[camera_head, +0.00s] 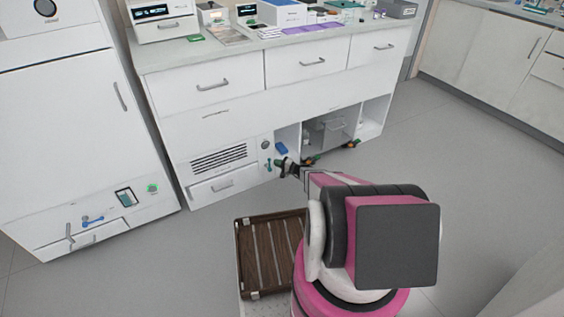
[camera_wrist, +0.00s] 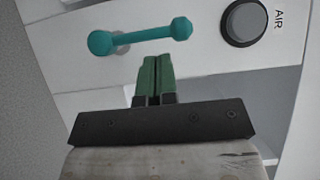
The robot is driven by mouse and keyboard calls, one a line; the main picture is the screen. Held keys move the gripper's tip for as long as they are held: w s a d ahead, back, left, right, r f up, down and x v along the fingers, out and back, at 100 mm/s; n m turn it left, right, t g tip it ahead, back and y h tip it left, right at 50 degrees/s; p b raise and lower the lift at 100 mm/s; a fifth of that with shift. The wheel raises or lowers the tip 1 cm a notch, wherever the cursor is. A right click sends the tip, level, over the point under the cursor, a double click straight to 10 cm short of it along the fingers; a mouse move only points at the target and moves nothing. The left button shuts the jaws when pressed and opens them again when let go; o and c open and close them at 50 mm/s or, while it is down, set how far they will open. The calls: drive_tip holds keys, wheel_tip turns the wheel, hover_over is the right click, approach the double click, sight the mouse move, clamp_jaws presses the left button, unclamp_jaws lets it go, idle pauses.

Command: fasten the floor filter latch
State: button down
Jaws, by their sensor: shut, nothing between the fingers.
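A teal lever (camera_wrist: 145,38) with a rounded knob at each end lies nearly level on a white panel in the wrist view. It may be the latch, but no label confirms this. My gripper (camera_wrist: 155,60) has green fingertips, shut together with nothing between them. The tips are just below the lever's middle in the picture; contact cannot be told. In the head view my gripper (camera_head: 279,163) is at the low front of the white cabinet, right of a vent grille (camera_head: 218,157) and a low panel with a handle (camera_head: 222,185).
A dark round knob marked AIR (camera_wrist: 245,22) sits right of the lever. An open bay (camera_head: 330,135) with orange and green fittings is to the right. A brown slatted tray (camera_head: 240,255) is on the floor near my base. A white unit (camera_head: 60,130) stands left. Grey floor lies clear to the right.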

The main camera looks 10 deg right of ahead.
drive_tip(key=shift+s+a, duration=0.1)
drive_tip(key=shift+a, duration=0.55)
drive_tip(key=shift+s+a+r+n+h, duration=0.1)
drive_tip(key=shift+a+r+n+h, duration=0.1)
drive_tip(key=shift+a+n+h, duration=0.3)
drive_tip(key=shift+s+a+f+n+g+h, duration=0.15)
drive_tip(key=shift+s+a+f+n+h, duration=0.35)
drive_tip(key=shift+a+n+h, duration=0.8)
drive_tip(key=shift+s+a+f+n+g+h, duration=0.1)
drive_tip(key=shift+s+a+f+n+h, duration=0.3)
drive_tip(key=shift+a+n+h, duration=0.85)
drive_tip(key=shift+s+a+f+n+g+h, duration=0.2)
drive_tip(key=shift+a+f+n+h, duration=0.5)
drive_tip(key=shift+a+n+h, duration=0.55)
drive_tip(key=shift+s+d+f, duration=0.1)
drive_tip(key=shift+d+f, duration=0.05)
